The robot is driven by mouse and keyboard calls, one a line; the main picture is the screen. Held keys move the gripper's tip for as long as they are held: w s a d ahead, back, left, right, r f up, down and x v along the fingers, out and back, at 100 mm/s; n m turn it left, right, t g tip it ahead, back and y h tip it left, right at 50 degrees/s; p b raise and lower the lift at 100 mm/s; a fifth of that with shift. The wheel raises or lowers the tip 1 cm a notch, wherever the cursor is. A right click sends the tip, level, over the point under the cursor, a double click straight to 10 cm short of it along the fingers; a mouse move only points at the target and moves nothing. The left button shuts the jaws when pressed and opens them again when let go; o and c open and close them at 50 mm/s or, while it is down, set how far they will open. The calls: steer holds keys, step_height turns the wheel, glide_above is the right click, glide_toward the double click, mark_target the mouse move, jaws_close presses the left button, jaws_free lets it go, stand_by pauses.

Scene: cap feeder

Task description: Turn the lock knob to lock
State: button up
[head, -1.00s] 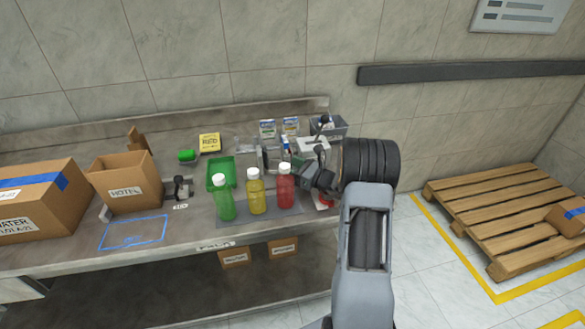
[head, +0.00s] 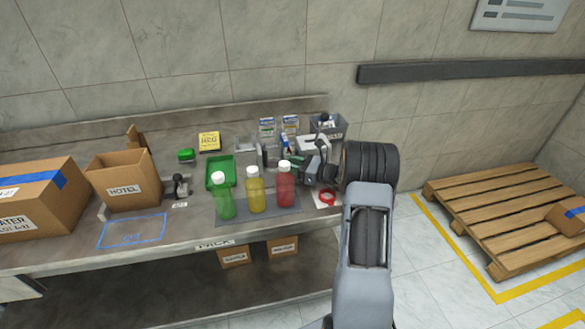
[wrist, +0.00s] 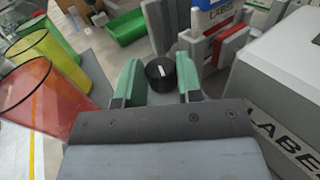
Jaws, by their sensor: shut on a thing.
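The lock knob (wrist: 159,76) is a round black knob with a short white mark on its top, seen in the wrist view. The mark points nearly away from my gripper, tilted slightly right. My gripper (wrist: 160,80) has one green finger on each side of the knob and is shut on it. In the head view my gripper (head: 312,168) is low over the right part of the bench, just behind and right of the red bottle. The knob is hidden there.
Green (head: 223,198), yellow (head: 255,192) and red (head: 285,187) bottles stand on a grey mat close to my gripper. A grey label box (wrist: 285,85) is close on the right in the wrist view. A red ring (head: 327,198) lies near the bench edge. A green tray (head: 209,180) is farther left.

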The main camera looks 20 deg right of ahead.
steer(key=shift+w+d+n+g+y, duration=0.15)
steer(key=shift+n+g+y, duration=1)
steer(key=shift+g, duration=0.35)
steer(key=o, duration=0.9)
steer(key=shift+r, duration=0.1)
steer(key=shift+d, duration=0.1)
